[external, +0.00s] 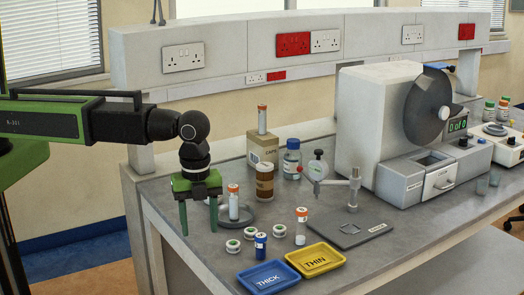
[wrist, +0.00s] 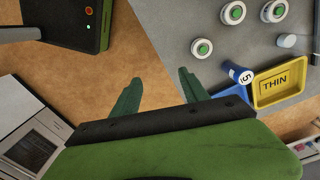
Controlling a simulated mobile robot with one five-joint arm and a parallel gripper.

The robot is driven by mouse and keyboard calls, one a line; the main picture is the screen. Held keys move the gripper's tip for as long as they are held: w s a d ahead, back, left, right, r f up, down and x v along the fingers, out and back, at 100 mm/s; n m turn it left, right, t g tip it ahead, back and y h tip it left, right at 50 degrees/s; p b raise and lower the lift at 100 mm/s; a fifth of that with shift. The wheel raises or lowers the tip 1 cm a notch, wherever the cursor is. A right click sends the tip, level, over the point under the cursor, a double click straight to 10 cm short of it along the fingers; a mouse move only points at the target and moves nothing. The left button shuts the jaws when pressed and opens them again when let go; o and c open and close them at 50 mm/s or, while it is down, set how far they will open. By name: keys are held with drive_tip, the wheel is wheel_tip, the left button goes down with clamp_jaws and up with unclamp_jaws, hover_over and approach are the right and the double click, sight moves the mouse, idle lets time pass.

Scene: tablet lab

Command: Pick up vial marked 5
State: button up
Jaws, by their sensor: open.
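The vial marked 5 is blue with a white part carrying the number. It shows in the wrist view (wrist: 240,75), right of my fingers, close to the trays. In the external view a blue vial (external: 260,246) stands on the bench behind the blue tray; its number is too small to read there. My gripper (external: 198,218) points down over the bench's left edge, left of the vial and apart from it. In the wrist view its two green fingers (wrist: 160,78) are spread with nothing between them.
The blue THICK tray (external: 249,289) and yellow THIN tray (external: 336,258) lie at the bench front. Small green-topped pots (external: 233,246) sit beside the vial. Orange-capped vials (external: 233,203) (external: 301,227) stand nearby. A dial gauge stand (external: 354,190) and white machine (external: 370,110) are farther right.

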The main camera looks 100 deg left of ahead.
drive_tip(key=w+a+r+m+p, duration=0.2)
drive_tip(key=w+r+m+p, duration=0.3)
drive_tip(key=w, duration=0.5)
wheel_tip(320, 180, up, 6)
drive_tip(key=n+p, duration=0.1)
drive_tip(key=p, duration=0.3)
hover_over(261, 246)
drive_tip(key=a, duration=0.1)
drive_tip(key=f+b, duration=1.2)
drive_tip(key=f, duration=0.1)
drive_tip(key=shift+s+a, duration=0.2)
drive_tip(key=shift+s, duration=0.15)
drive_tip(key=f+b, duration=0.2)
drive_tip(key=b, duration=0.1)
drive_tip(key=f+b, duration=0.2)
drive_tip(key=f, duration=0.1)
drive_tip(key=shift+w+a+f+b, duration=0.1)
drive_tip(key=shift+w+f+b, duration=0.1)
drive_tip(key=shift+b, duration=0.2)
drive_tip(key=shift+r, duration=0.25)
clamp_jaws()
